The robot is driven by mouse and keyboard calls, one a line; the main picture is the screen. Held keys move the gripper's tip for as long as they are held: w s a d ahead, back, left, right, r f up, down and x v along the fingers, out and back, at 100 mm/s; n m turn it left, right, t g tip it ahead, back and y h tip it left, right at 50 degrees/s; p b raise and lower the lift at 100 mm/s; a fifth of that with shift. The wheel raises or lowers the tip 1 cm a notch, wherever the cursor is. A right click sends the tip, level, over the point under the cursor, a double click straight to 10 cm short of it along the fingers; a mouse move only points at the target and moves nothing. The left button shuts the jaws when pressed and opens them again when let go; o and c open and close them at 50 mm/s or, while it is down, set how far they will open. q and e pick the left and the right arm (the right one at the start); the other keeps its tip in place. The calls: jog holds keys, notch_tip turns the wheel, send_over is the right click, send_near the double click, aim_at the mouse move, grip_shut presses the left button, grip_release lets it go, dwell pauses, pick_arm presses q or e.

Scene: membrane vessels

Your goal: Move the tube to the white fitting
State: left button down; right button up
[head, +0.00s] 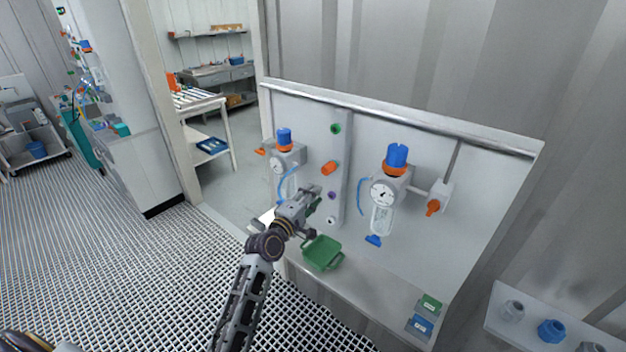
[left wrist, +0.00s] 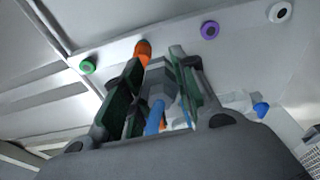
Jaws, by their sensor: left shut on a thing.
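My left gripper (head: 312,196) is in front of the panel's column of coloured fittings. In the left wrist view (left wrist: 155,95) its fingers are shut on a grey connector (left wrist: 160,78) with a blue tube (left wrist: 154,120) behind it. The connector points toward the orange fitting (left wrist: 142,48); I cannot tell whether they touch. The white fitting (head: 331,220) is lowest in the column and shows at top right in the left wrist view (left wrist: 279,12). The purple fitting (head: 332,195) lies between orange and white; the green fitting (head: 336,128) is at the top. My right gripper is not in view.
A regulator with a blue knob (head: 284,138) is left of the column; another with a gauge (head: 383,193) is to the right. A green tray (head: 322,253) sits on the ledge below my gripper. Green and blue boxes (head: 423,325) lie at the ledge's right end.

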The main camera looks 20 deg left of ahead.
pick_arm(q)
jog(key=s+d+f+n+y+b, duration=0.1)
jog(key=s+f+b, duration=0.25)
jog(key=f, duration=0.55)
jog(key=s+f+b, duration=0.3)
jog(key=s+f, duration=0.2)
jog(key=f, duration=0.4)
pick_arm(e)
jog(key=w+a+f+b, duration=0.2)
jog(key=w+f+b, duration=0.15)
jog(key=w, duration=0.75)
pick_arm(q)
jog(key=w+f+m+h+b, duration=0.1)
jog(key=w+f+h+b, duration=0.1)
jog(key=w+b, duration=0.4)
jog(key=w+a+f+m+h+b, duration=0.1)
jog(key=w+f+m+b, duration=0.1)
jog(key=w+b, duration=0.4)
jog(key=shift+w+a+f+g+h+b, duration=0.3)
jog(key=shift+f+h+b, duration=0.1)
jog(key=shift+b, duration=1.3)
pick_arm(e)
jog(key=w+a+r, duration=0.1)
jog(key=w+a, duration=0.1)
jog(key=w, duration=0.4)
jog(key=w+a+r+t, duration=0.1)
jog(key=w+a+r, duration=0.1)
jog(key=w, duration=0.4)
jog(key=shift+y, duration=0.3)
